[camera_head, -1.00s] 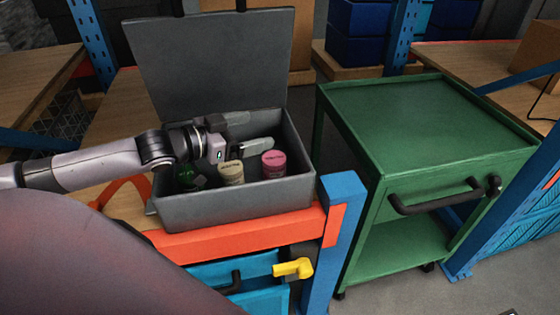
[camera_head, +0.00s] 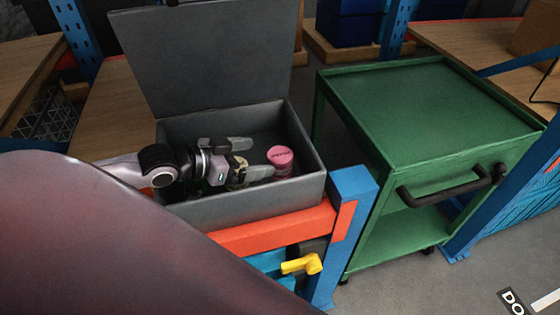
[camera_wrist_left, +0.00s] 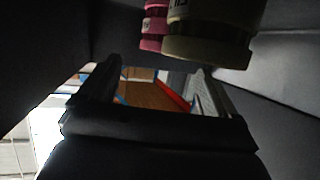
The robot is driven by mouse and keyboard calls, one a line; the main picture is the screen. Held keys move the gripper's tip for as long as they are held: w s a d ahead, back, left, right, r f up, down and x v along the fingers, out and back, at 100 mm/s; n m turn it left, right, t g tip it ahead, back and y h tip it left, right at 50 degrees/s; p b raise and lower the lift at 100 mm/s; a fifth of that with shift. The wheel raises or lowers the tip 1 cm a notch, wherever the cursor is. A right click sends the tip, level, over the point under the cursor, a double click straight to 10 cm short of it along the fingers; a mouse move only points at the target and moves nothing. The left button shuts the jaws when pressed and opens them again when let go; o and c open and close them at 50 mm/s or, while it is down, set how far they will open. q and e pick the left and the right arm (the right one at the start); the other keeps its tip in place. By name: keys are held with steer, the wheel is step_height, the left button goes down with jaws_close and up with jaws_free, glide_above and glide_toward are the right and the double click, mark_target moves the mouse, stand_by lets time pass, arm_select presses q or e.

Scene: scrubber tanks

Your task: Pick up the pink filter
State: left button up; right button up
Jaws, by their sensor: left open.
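The pink filter (camera_head: 280,158) stands upright in the right part of the open grey box (camera_head: 255,207). My left gripper (camera_head: 262,157) is inside the box, open and empty, with its fingertips pointing right toward the pink filter, just left of it. In the left wrist view the pink filter (camera_wrist_left: 153,26) shows at the top edge, partly covered by the larger cream filter (camera_wrist_left: 210,40). My right gripper is not in view.
The box's raised lid (camera_head: 200,60) stands behind my left gripper. The box walls lie close around the gripper. A green cart (camera_head: 430,110) with an empty top stands to the right. A blue post (camera_head: 350,215) and a yellow handle (camera_head: 302,264) are in front.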

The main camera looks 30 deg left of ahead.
mark_target(281, 154)
arm_select(q)
steer(key=shift+b+x, duration=0.3)
steer(key=shift+x, duration=2.95)
steer(key=shift+c, duration=0.3)
steer(key=c, duration=1.1)
steer(key=shift+r, duration=0.15)
